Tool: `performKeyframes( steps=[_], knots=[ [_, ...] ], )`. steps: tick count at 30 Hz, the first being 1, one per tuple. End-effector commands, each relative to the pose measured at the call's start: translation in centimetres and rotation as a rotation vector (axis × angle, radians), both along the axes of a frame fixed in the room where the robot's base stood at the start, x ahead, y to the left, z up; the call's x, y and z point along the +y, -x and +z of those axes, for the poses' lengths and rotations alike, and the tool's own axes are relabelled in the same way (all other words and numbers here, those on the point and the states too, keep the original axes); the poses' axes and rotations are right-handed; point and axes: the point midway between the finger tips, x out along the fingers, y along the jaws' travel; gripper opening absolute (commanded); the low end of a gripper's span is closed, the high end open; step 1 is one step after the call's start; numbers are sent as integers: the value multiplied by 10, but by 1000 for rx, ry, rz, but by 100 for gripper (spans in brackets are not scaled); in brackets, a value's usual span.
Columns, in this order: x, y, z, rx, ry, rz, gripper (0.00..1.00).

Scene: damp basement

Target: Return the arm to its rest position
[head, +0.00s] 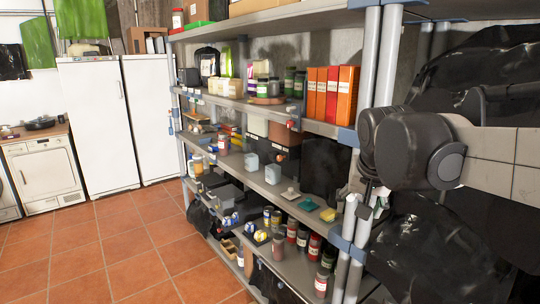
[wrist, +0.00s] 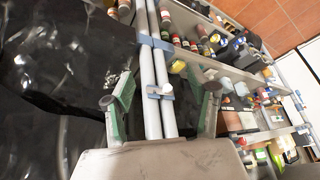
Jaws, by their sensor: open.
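My arm (head: 430,150) reaches in from the right edge of the head view, in front of the shelf's near corner posts. In the wrist view my gripper (wrist: 160,94) is open, with its two green-lined fingers wide apart and nothing held between them. The grey shelf posts (wrist: 155,70) show between and beyond the fingers; I cannot tell how far off they are. In the head view the gripper is mostly hidden behind the dark wrist joint and beside the posts (head: 375,75).
A long shelf unit (head: 315,128) holds jars, orange binders (head: 332,93), boxes and small dishes. Black plastic bags (head: 430,245) crowd the right side around my arm. White cabinets (head: 95,125) and a washing machine (head: 43,175) stand at the back left. The tiled floor (head: 120,255) is clear.

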Motion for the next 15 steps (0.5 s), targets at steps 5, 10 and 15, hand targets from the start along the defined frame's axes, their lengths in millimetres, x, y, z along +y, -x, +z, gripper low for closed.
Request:
performKeyframes(
  steps=[5, 10, 15],
  knots=[
    [-2, 58, -21, -27, 12, 66, 54],
    [-1, 107, -46, -56, 27, 129, 54],
    [0, 151, -77, -85, 44, 188, 54]
  ],
)
